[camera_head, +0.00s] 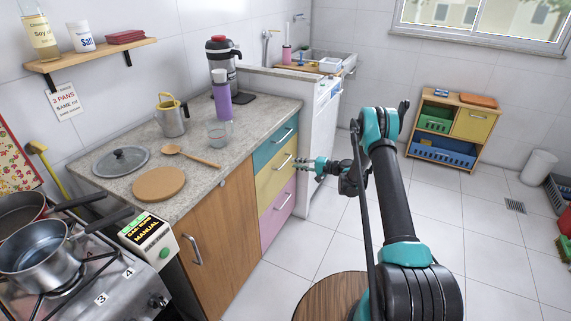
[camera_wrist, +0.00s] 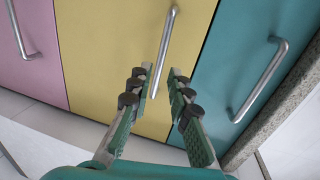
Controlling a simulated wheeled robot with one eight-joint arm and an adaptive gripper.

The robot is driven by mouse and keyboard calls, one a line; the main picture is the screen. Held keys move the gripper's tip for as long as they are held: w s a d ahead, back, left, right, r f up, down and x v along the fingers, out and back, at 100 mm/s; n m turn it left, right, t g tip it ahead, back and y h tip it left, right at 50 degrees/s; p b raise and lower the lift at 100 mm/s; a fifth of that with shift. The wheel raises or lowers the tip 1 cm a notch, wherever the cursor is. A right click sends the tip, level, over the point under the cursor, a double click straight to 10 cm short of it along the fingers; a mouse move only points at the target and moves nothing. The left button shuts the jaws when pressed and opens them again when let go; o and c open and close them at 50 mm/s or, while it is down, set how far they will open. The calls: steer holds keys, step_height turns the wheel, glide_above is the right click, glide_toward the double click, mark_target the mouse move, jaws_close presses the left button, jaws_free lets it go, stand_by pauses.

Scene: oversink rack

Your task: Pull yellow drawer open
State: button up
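The yellow drawer (camera_head: 274,182) is the middle of three stacked fronts in the counter. Its front lies flush with its neighbours, so it looks closed. It fills the centre of the wrist view (camera_wrist: 110,50). Its silver bar handle (camera_wrist: 167,50) shows there between the two fingers and also in the head view (camera_head: 285,161). My gripper (camera_head: 303,165) is right in front of the drawer, at handle height. In the wrist view my gripper (camera_wrist: 161,72) is open, one finger on each side of the handle, with gaps visible. I cannot tell whether the fingertips touch the front.
A teal drawer (camera_head: 272,146) is above and a pink drawer (camera_head: 277,215) below, each with a handle. A wooden door (camera_head: 220,235) is to the left. A white appliance (camera_head: 321,150) stands right of the drawers. Another yellow front (camera_head: 473,125) is on a far cabinet. Floor before the drawers is clear.

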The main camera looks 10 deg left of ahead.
steer(key=x, duration=0.7)
steer(key=shift+c, duration=0.5)
steer(key=shift+s+d, duration=0.1)
jaws_close()
